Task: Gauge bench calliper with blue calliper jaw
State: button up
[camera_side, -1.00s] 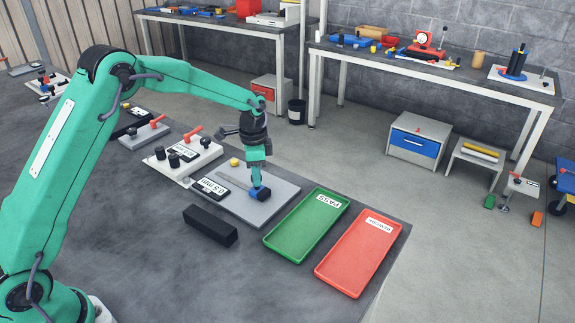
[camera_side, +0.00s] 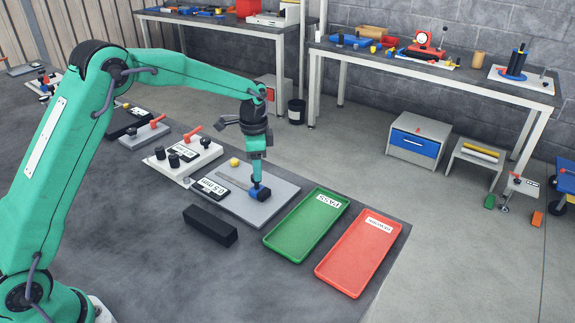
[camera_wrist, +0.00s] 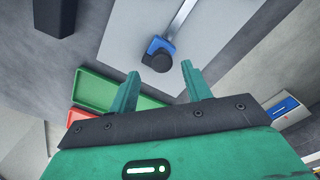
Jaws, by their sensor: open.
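The bench calliper is a grey plate (camera_side: 280,188) with a metal beam (camera_side: 232,181) and a dark readout (camera_side: 211,188) that seems to read 0.5 mm. The blue calliper jaw (camera_side: 259,193) sits at the beam's near right end. In the wrist view the blue jaw (camera_wrist: 157,45) carries a black knob (camera_wrist: 161,61). My gripper (camera_side: 257,181) points down just over the jaw. In the wrist view its two fingers (camera_wrist: 160,69) are apart, with the knob ahead of the gap between them. Whether they touch it cannot be told.
A green tray (camera_side: 277,239) and a red tray (camera_side: 329,267) lie right of the plate. A black block (camera_side: 210,226) lies in front of it. A yellow piece (camera_side: 234,162) stands at its back. A white fixture with black knobs (camera_side: 201,150) is to its left.

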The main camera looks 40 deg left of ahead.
notch_tip(320, 180, up, 5)
jog(key=shift+f, duration=0.1)
dwell(0.3)
dwell(0.9)
jog(key=shift+s+r, duration=0.2)
jog(key=shift+r, duration=0.2)
jog(key=s+r+n+t, duration=0.3)
jog(key=s+r+n, duration=0.1)
jog(key=s+r, duration=0.9)
jog(key=s+f+n+t, duration=0.2)
jog(key=s+n, duration=0.3)
jog(key=s, duration=1.3)
jog(key=shift+s+a+f+t, duration=0.25)
jog(key=shift+s+f+t, duration=0.05)
jog(key=shift+s, duration=0.05)
